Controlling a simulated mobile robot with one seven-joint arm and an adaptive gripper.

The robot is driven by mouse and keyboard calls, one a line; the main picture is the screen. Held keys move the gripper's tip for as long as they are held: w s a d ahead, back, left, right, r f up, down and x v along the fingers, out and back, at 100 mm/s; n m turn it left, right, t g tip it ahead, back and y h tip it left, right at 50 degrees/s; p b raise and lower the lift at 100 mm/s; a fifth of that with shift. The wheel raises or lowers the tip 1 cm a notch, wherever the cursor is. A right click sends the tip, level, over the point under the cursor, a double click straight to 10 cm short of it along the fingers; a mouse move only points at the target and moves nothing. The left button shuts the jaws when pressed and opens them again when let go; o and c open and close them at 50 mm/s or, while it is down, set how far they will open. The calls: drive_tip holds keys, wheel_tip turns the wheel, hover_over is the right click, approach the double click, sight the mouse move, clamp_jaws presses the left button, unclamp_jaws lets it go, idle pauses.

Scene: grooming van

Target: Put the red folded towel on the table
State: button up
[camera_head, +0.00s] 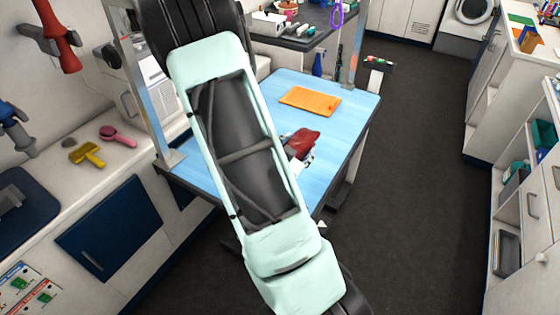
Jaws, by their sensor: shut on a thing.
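The red folded towel (304,139) shows at the right edge of my mint-green arm, over the blue-topped table (345,118). My gripper (301,151) is mostly hidden behind my arm; a small grey and white part of it shows right at the towel. It is shut on the red towel. Part of the towel is hidden by the arm. I cannot tell whether the towel touches the tabletop or hangs just above it.
An orange folded towel (310,101) lies flat on the table behind the red one. A metal post (140,85) stands at the table's left. A yellow brush (87,153) and a pink brush (118,136) lie on the left counter. The dark floor at right is clear.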

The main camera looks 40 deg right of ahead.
sight(288, 143)
drive_tip(key=shift+w+f+b, duration=0.55)
drive_tip(key=shift+w+b, duration=0.2)
drive_tip(key=shift+b, duration=1.45)
drive_tip(key=w, duration=0.1)
drive_tip(key=w+f, duration=0.1)
drive_tip(key=w, duration=0.1)
drive_tip(key=shift+w+d+f, duration=0.2)
drive_tip(key=shift+w+d, duration=0.05)
drive_tip(key=shift+d, duration=0.05)
drive_tip(key=w+f, duration=0.1)
drive_tip(key=w+f+b, duration=0.1)
drive_tip(key=w+f, duration=0.1)
drive_tip(key=w+f+b, duration=0.1)
drive_tip(key=f, duration=0.1)
drive_tip(key=shift+w+d+f, duration=0.1)
drive_tip(key=shift+w+d, duration=0.3)
drive_tip(key=shift+w+d+f+b, duration=0.1)
drive_tip(key=shift+w+f+b, duration=0.1)
drive_tip(key=shift+f+b, duration=0.7)
drive_tip(key=shift+w+f+b, duration=0.2)
drive_tip(key=shift+f+b, duration=0.35)
drive_tip(key=shift+f, duration=0.5)
drive_tip(key=shift+f, duration=0.15)
drive_tip(key=o, duration=1.2)
drive_tip(key=shift+c, duration=0.2)
